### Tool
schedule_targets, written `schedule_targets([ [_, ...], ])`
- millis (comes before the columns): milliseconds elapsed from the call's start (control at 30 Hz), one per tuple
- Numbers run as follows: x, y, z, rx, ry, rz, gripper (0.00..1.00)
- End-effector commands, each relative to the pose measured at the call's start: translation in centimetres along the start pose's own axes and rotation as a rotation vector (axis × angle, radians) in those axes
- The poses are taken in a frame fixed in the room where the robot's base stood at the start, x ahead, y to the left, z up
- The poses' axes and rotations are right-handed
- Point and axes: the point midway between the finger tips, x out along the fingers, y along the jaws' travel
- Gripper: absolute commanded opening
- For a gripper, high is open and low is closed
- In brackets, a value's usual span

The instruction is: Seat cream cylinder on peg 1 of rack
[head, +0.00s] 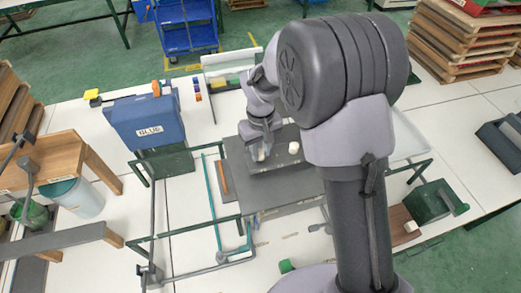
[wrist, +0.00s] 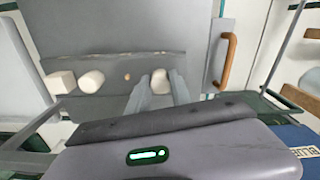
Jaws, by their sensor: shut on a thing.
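My gripper (wrist: 159,84) is shut on a cream cylinder (wrist: 161,76), which sits between the two fingers. The rack (wrist: 112,66) is a dark grey strip on a grey board. To the left on it are a cream cylinder (wrist: 91,81) and a blockier cream piece (wrist: 62,82). A small tan round spot (wrist: 127,77), perhaps a bare peg, shows between them and my gripper. In the head view my gripper (head: 262,148) is low over the rack's left part, with a cream piece (head: 293,147) to its right. The held cylinder's underside is hidden, so I cannot tell whether it touches the rack.
Green rails (head: 212,222) run along the board's left and front. An orange-brown handle (wrist: 226,62) lies beside the board. A wooden stand (head: 62,160) is at the far left. White table (head: 185,205) is bare between the rails.

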Motion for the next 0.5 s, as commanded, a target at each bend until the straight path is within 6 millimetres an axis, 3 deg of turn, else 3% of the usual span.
schedule_targets([
  [433, 0.75, -0.06, 0.18, 0.000, -0.005, -0.001, 0.00],
  [467, 0.75, -0.06, 0.18, 0.001, -0.005, -0.001, 0.32],
  [500, 0.74, -0.06, 0.18, 0.001, -0.004, -0.001, 0.40],
])
